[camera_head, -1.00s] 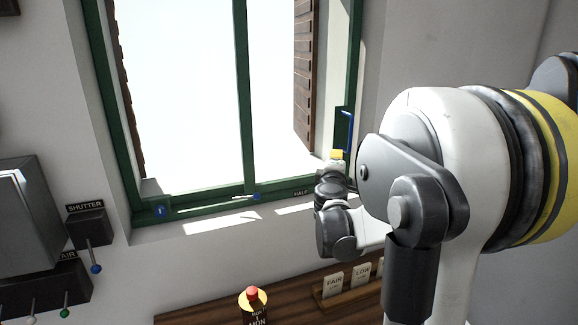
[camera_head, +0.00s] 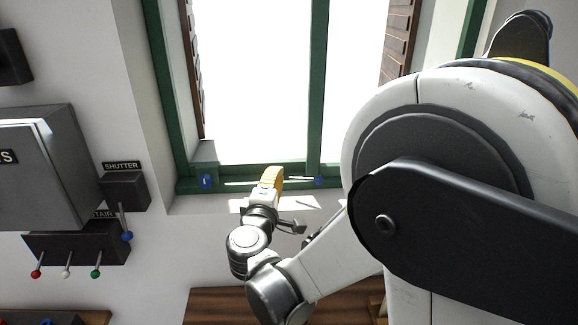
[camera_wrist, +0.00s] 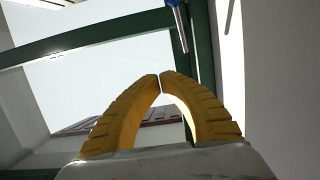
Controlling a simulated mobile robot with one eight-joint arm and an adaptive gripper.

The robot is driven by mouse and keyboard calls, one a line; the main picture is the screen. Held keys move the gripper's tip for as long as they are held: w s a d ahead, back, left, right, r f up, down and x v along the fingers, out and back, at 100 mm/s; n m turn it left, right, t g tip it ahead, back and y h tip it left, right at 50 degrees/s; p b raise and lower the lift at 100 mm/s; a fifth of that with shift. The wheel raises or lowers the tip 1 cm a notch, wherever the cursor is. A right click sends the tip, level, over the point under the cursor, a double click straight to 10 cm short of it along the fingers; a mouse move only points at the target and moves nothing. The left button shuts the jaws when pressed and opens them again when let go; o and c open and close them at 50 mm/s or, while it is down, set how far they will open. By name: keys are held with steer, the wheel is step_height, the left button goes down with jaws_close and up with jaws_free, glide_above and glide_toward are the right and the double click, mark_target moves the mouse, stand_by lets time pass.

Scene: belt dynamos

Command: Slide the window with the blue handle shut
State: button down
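The window (camera_head: 318,90) has a green frame with a green upright in its middle and bright panes, in the head view. In the head view my gripper (camera_head: 271,176) is in front of the lower window rail.
At left are a grey box (camera_head: 45,165), a shutter switch (camera_head: 124,192) with a blue-knobbed lever, and a stair panel (camera_head: 75,245) with coloured levers. A wooden shelf (camera_head: 215,305) lies below the window.

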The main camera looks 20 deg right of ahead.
mark_target(306, 154)
steer(key=x, duration=0.9)
steer(key=shift+s, duration=0.1)
steer(key=d, duration=0.1)
steer(key=s+d, duration=0.1)
steer(key=d, duration=0.1)
steer(key=shift+d, duration=0.45)
steer(key=shift+b, duration=0.3)
steer(key=shift+s+d, duration=0.3)
steer(key=shift+d, duration=0.6)
